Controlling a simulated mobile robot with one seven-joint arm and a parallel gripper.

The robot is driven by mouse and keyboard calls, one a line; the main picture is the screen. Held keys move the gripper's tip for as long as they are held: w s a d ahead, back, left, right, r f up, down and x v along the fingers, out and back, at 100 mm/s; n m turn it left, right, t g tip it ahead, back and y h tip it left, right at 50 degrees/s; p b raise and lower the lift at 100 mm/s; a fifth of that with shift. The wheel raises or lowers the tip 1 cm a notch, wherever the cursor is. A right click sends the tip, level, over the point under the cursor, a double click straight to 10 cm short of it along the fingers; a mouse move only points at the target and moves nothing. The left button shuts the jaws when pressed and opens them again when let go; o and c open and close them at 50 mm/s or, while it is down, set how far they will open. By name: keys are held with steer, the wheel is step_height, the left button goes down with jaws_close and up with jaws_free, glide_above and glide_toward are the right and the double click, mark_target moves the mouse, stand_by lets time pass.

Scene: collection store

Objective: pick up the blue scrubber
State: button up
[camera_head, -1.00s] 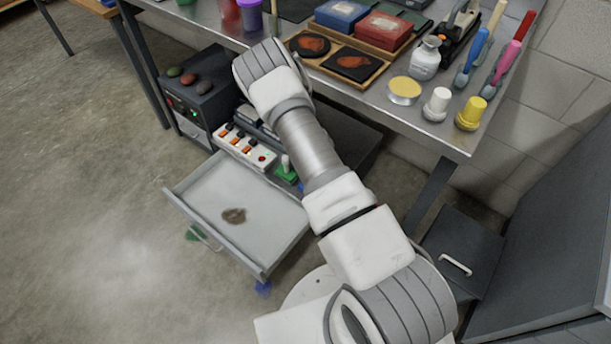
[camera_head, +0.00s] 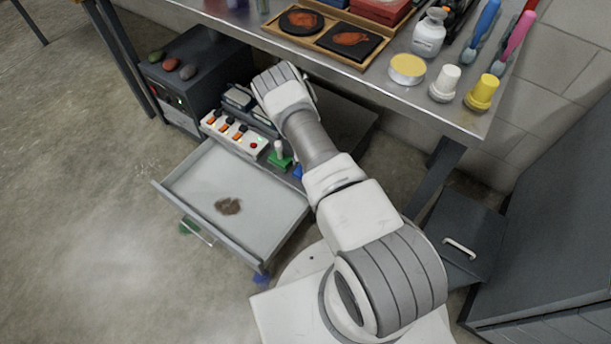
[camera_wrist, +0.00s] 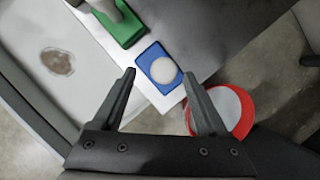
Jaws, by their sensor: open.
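The blue scrubber (camera_wrist: 151,58) is a blue rectangular block with a pale round knob on top. It sits on a white surface in the wrist view, beside the green scrubber (camera_wrist: 127,32). In the head view only a small blue part of it (camera_head: 298,172) shows beside my arm. My gripper (camera_wrist: 160,76) is open and empty. In the wrist view its two fingers frame the blue scrubber from left and right; the gap in height is hard to tell. In the head view my arm hides the fingers.
An open drawer (camera_head: 198,180) with a brown stain juts out on the left. A power strip (camera_head: 232,134) lies behind it. A red-rimmed round thing (camera_wrist: 245,118) is near my right finger. The metal table (camera_head: 375,88) overhangs at the back, crowded with tools and jars.

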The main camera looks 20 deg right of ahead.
steer(key=b+x, duration=0.3)
steer(key=x, duration=0.4)
steer(key=shift+d+f, duration=0.2)
jaws_close()
